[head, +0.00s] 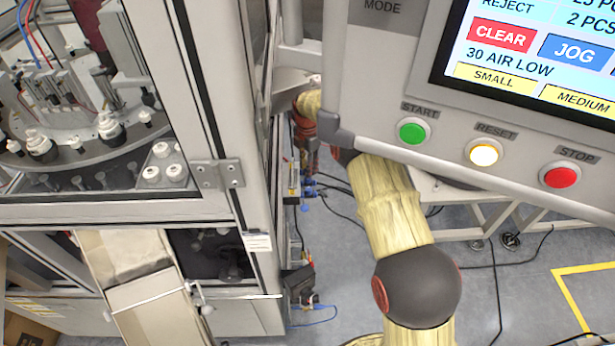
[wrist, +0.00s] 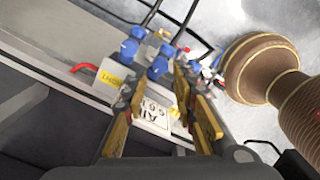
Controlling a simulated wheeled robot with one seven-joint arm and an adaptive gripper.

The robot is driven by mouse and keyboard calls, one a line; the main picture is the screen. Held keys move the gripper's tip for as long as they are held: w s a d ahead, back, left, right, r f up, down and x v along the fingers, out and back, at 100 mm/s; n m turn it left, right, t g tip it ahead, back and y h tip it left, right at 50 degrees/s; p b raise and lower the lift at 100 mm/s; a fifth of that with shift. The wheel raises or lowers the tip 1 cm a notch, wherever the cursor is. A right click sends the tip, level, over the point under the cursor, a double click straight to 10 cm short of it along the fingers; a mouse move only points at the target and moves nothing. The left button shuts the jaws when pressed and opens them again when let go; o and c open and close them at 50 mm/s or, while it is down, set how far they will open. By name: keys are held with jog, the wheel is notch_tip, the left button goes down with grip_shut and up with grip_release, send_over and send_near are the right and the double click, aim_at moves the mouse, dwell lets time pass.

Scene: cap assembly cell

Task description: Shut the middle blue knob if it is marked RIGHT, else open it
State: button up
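Several blue knobs or fittings sit in a row on a pale block in the wrist view. The middle blue knob (wrist: 157,67) is just beyond my fingertips, with another blue knob (wrist: 129,49) to its left and a third (wrist: 194,66) to its right. My gripper (wrist: 157,80) is open, its yellow-padded fingers apart with nothing gripped. A yellow label (wrist: 115,80) near the left knob bears upside-down letters that seem to end in "IGHT". I cannot tell the middle knob's marking. In the head view the blue parts (head: 309,189) are tiny, below my gripper (head: 309,160).
Dark hoses (wrist: 180,25) rise behind the knobs. A brown ribbed cylinder (wrist: 258,62) is close on the right in the wrist view. In the head view, the machine cabinet (head: 225,130) stands left of my arm and the control panel (head: 360,110) hangs at right.

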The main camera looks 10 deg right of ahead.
notch_tip(320, 180, down, 5)
jog(key=shift+f+b, duration=0.1)
jog(key=shift+b, duration=0.5)
jog(key=shift+c, duration=0.4)
grip_shut()
